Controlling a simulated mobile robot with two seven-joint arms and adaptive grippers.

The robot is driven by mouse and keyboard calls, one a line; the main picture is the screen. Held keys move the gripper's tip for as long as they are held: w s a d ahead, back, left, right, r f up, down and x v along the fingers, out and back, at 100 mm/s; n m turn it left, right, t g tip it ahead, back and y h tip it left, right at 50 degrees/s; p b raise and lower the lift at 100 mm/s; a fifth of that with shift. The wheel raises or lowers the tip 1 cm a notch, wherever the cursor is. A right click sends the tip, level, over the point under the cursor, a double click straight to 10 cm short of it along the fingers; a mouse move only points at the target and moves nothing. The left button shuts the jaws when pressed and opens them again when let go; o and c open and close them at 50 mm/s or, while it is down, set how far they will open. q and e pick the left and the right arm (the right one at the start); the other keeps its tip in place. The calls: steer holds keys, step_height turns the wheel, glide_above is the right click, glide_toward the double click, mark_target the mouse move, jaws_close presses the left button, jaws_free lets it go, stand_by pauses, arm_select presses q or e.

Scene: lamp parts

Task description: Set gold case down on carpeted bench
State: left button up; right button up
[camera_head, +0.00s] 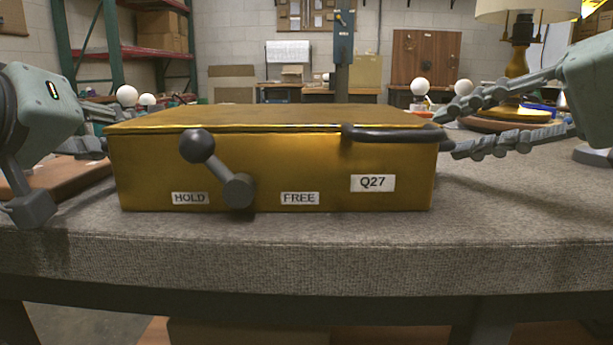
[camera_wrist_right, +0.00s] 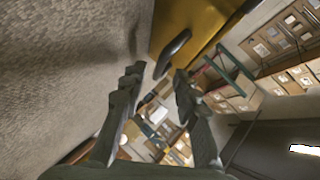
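The gold case (camera_head: 300,160) sits level on the grey carpeted bench (camera_head: 520,215), its lower front edge appearing to meet the carpet. Its front has a dark lever with a ball knob, labels HOLD, FREE and Q27, and a dark handle (camera_head: 395,134) at the upper right. My right gripper (camera_head: 447,130) is open at the case's right side, fingertips close to the handle's end. In the right wrist view the handle (camera_wrist_right: 173,52) lies just ahead of the parted fingertips; contact is unclear. My left gripper (camera_head: 92,147) is at the case's left side, its fingers partly hidden.
A lamp (camera_head: 518,60) with a cream shade stands behind my right gripper. White bulbs (camera_head: 420,87) stand behind the case. A brown board (camera_head: 75,180) lies at the left under my left arm. The carpet right of the case is clear up to the front edge.

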steer(key=v, duration=0.9)
steer(key=shift+s+d+r, duration=0.15)
steer(key=shift+s+d, duration=0.1)
steer(key=shift+d, duration=0.05)
